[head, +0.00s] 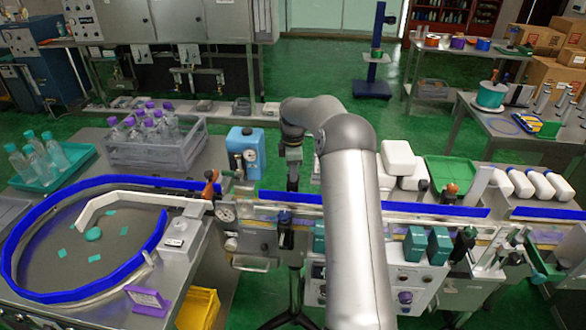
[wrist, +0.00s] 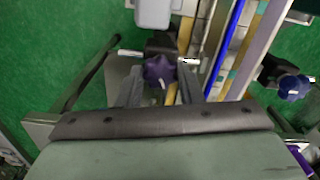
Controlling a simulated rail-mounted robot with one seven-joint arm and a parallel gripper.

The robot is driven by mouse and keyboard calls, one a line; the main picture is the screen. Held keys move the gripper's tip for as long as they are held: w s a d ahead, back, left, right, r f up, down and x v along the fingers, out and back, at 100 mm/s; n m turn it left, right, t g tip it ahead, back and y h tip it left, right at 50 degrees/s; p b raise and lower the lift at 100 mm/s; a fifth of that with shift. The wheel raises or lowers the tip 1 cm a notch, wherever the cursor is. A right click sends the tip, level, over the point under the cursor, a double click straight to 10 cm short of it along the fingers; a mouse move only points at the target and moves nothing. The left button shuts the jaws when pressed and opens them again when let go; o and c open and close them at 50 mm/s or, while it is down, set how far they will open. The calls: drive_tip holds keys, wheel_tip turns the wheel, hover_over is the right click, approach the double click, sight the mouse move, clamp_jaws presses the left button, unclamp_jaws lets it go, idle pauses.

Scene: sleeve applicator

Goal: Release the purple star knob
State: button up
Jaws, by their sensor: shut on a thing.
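The purple star knob (wrist: 160,70) is in the upper middle of the wrist view, on a dark mount beside the conveyor. My gripper (wrist: 160,84) has one finger on each side of it and is shut on it. The lower edge of the knob lies between the fingertips. There the held knob is hidden or too small to make out for sure.
A second dark purple star knob (wrist: 293,87) stands right of my gripper in the wrist view. Dark green boxes (head: 439,246) stand right of my arm in the head view. A dial gauge (head: 226,212) is at left. Green floor shows left of the wrist view.

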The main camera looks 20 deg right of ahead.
drive_tip(key=n+p, duration=0.1)
drive_tip(key=n, duration=0.5)
drive_tip(key=shift+r, duration=0.1)
drive_tip(key=n+p, duration=0.1)
drive_tip(key=n, duration=0.5)
drive_tip(key=shift+n+p, duration=0.3)
drive_tip(key=shift+n, duration=0.1)
drive_tip(key=o, duration=1)
wheel_tip(320, 180, up, 17)
drive_tip(key=shift+r+b, duration=0.15)
drive_tip(key=shift+b, duration=0.65)
drive_tip(key=shift+a, duration=0.1)
